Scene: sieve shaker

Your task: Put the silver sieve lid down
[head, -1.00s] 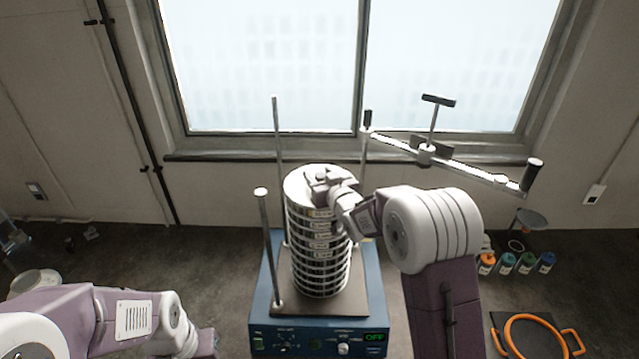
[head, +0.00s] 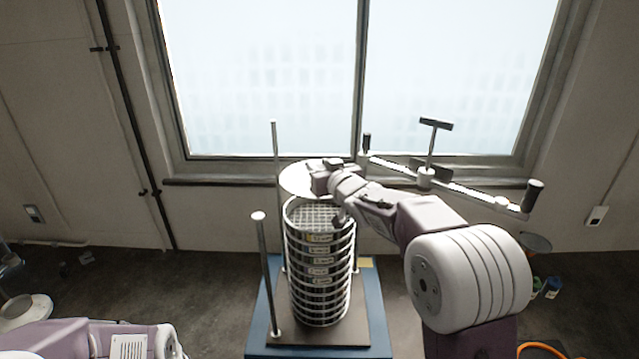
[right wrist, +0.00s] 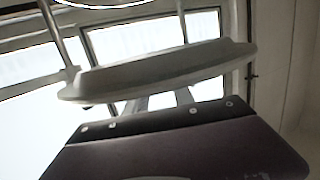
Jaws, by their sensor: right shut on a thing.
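The silver sieve lid (head: 296,179) is a pale round disc in the head view, held above and behind the open top of the sieve stack (head: 320,275). My right gripper (head: 322,178) is shut on it from the right side and hides its right part. The lid is apart from the stack, whose top mesh shows uncovered.
The stack stands on a blue shaker base (head: 262,325) between upright metal rods (head: 267,275). A clamp bar (head: 465,187) with black handles is behind my right arm. A window is behind. Small bottles (head: 552,288) and an orange ring (head: 540,348) are at the lower right.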

